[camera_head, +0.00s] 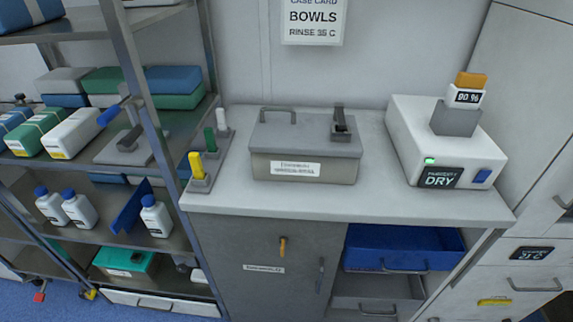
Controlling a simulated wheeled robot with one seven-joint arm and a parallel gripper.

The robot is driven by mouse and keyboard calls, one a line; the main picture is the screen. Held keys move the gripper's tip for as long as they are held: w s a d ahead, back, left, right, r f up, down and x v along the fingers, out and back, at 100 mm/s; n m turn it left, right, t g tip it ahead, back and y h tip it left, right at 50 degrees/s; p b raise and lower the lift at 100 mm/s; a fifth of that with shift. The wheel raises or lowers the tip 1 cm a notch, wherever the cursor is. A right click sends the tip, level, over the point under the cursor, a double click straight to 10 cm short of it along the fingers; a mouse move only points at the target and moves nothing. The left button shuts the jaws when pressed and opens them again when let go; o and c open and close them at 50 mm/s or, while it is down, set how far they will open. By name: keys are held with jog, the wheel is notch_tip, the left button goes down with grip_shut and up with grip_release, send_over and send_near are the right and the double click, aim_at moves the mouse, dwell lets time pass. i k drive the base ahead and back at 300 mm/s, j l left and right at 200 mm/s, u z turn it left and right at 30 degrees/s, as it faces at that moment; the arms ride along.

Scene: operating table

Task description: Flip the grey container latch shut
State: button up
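The grey container (303,170) stands on the white counter, a little left of its middle, with a white label on its front. Its lid is down and has a bar handle at the back left. A dark latch (340,125) sits on the right part of the lid, and its lever stands upright. My gripper is not in view.
The white counter (375,199) is clear in front of the container. A white device (446,150) with a "DRY" label stands to the right. A rack with yellow, green and white handles (197,168) stands close on the left. A metal shelf (150,130) fills the left side.

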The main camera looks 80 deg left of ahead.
aim_at(338, 116)
jog(key=u, duration=2.35)
